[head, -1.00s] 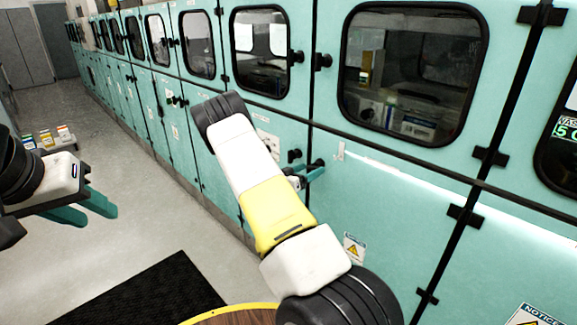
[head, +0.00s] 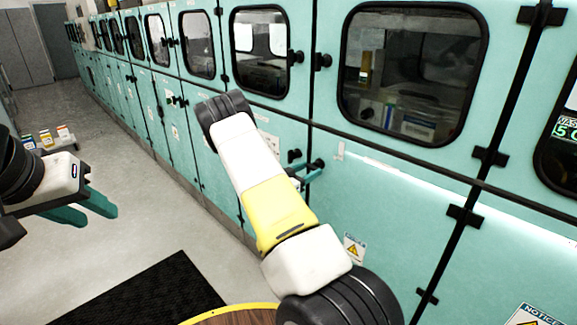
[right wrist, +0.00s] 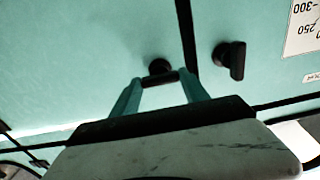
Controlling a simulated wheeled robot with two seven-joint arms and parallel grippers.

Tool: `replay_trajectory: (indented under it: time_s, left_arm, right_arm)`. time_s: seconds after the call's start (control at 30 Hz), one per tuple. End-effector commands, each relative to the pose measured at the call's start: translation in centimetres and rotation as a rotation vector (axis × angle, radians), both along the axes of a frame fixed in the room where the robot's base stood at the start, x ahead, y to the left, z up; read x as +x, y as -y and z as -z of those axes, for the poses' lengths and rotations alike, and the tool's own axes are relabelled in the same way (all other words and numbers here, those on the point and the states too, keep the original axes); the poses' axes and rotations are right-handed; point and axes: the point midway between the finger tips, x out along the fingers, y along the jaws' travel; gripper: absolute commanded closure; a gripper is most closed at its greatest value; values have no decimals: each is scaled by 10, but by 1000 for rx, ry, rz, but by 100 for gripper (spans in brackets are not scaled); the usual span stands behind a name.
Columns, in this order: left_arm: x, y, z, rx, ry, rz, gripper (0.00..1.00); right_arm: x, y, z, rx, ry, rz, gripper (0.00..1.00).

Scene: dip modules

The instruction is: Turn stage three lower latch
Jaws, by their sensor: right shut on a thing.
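The lower latch, a small black knob with a bar handle, sits on the teal lower door beside a dark vertical seam; it shows in the right wrist view (right wrist: 160,72) and small in the head view (head: 318,163). My right gripper (right wrist: 161,82) has its two teal fingers on either side of the latch's bar and is shut on it. In the head view the right gripper (head: 312,172) is partly hidden by my white and yellow arm. The bar lies roughly level in the wrist view. My left gripper (head: 99,215) is open and empty, over the floor at the left.
A second black latch (right wrist: 230,60) sits across the seam, close to the right gripper. Windowed upper doors (head: 412,72) run above the teal lower doors. A black mat (head: 150,295) lies on the floor. A low shelf with small boxes (head: 50,138) stands far left.

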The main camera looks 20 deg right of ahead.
Motion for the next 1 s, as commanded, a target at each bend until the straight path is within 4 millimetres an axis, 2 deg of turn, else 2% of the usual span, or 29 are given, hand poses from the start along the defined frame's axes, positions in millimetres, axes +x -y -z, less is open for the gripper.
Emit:
replay_trajectory:
  time_s: [0.17,0.2,0.3,0.67,0.77,1.0]
  left_arm:
    - [0,0,0,0,0,0,64]
    - [0,0,0,0,0,0,64]
    - [0,0,0,0,0,0,64]
    - [0,0,0,0,0,0,64]
    - [0,0,0,0,0,0,64]
    - [0,0,0,0,0,0,64]
  right_arm:
    - [0,0,0,2,2,0,88]
    - [0,0,0,2,2,0,45]
    - [0,0,0,2,1,0,26]
    - [-1,-3,0,1,1,0,25]
    - [-4,-13,0,2,0,-1,25]
    - [-20,-51,0,1,0,-2,25]
